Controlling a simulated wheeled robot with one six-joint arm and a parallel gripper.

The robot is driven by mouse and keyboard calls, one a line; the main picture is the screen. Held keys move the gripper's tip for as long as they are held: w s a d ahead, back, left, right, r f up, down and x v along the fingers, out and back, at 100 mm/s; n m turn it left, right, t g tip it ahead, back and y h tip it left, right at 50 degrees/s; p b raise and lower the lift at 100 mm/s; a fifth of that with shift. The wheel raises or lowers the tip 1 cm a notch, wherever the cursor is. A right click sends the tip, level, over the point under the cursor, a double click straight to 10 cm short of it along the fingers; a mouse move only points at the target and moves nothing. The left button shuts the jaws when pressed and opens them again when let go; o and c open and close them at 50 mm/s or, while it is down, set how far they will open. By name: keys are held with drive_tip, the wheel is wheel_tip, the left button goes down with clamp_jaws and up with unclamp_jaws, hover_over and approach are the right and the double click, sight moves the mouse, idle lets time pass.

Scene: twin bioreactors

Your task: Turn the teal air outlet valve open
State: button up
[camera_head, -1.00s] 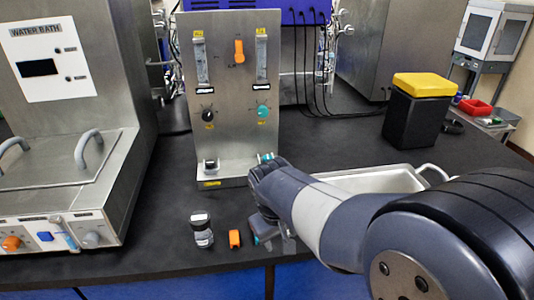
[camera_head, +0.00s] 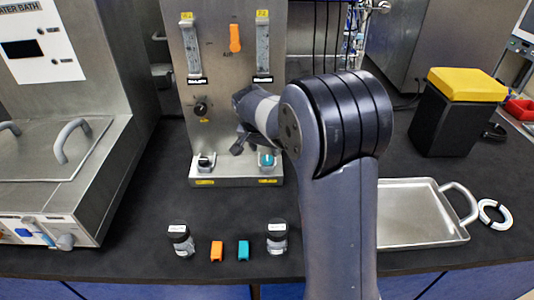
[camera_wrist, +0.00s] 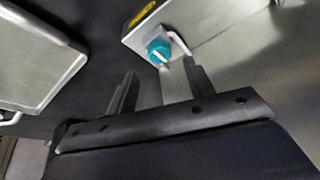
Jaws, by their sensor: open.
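The teal valve knob (camera_head: 267,160) sits on the right end of the metal panel's base (camera_head: 235,181). In the wrist view the teal knob (camera_wrist: 158,50) has a white mark on its face and sits on a pale block beside a bent white tube. My gripper (camera_wrist: 160,72) is open and empty, its two fingers apart, with the knob beyond and between their tips in the picture. In the head view my gripper (camera_head: 243,142) is in front of the panel, above and left of the knob, partly hidden by my arm. The panel's upper teal knob is hidden behind my arm.
A black knob (camera_head: 201,108) and an orange lever (camera_head: 235,39) are on the panel. Dark-capped jars (camera_head: 181,240), an orange block (camera_head: 217,251) and a teal block (camera_head: 243,250) stand in front. A metal tray (camera_head: 410,222) lies right. A yellow-lidded black bin (camera_head: 447,120) stands behind it.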

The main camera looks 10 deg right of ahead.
sight(267, 158)
drive_tip(key=x, duration=0.5)
drive_tip(key=shift+f, duration=0.1)
drive_tip(key=c, duration=1)
drive_tip(key=shift+o, duration=0.2)
